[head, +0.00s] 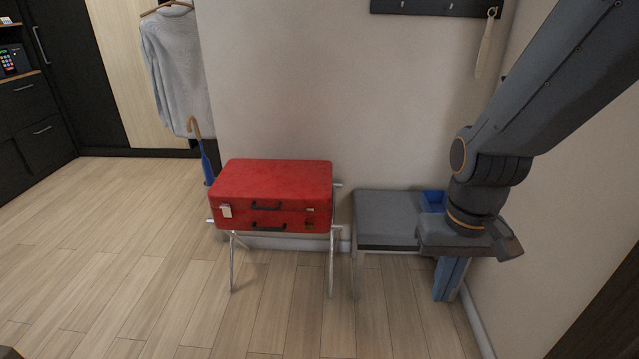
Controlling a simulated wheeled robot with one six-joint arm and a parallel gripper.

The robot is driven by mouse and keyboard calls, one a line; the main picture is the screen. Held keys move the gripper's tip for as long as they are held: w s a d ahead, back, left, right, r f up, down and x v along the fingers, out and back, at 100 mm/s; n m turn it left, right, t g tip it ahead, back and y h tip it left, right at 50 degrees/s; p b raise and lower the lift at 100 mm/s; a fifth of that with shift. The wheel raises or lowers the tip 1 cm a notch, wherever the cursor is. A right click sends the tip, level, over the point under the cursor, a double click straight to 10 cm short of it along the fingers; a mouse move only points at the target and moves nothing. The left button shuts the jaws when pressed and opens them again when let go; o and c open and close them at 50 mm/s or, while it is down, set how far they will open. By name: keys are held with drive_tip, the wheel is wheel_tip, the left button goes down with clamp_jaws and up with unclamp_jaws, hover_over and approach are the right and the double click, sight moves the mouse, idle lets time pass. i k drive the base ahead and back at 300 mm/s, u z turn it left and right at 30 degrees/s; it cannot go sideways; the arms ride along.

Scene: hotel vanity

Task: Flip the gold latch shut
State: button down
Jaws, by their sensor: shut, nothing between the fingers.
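A red suitcase (275,180) lies closed on a folding metal rack in the head view. Its front faces me, with two dark handles near the middle. My gripper (449,295) points down to the right of the suitcase, in front of the grey bench, well apart from the latch. Its blue-grey fingers are shut and empty.
The grey bench (385,217) stands right of the rack (331,265), with a blue tray (433,200) on it, partly hidden by my arm. A blue umbrella (205,160) stands behind the suitcase's left. The floor in front is clear. A wall closes the right side.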

sight(310, 222)
drive_tip(key=z, duration=0.15)
drive_tip(key=i, duration=0.6)
drive_tip(key=u, duration=0.5)
drive_tip(key=i, duration=0.65)
drive_tip(key=u, duration=1.15)
drive_tip(key=k, duration=1.2)
drive_tip(key=z, duration=0.35)
drive_tip(key=i, duration=0.5)
drive_tip(key=u, duration=0.05)
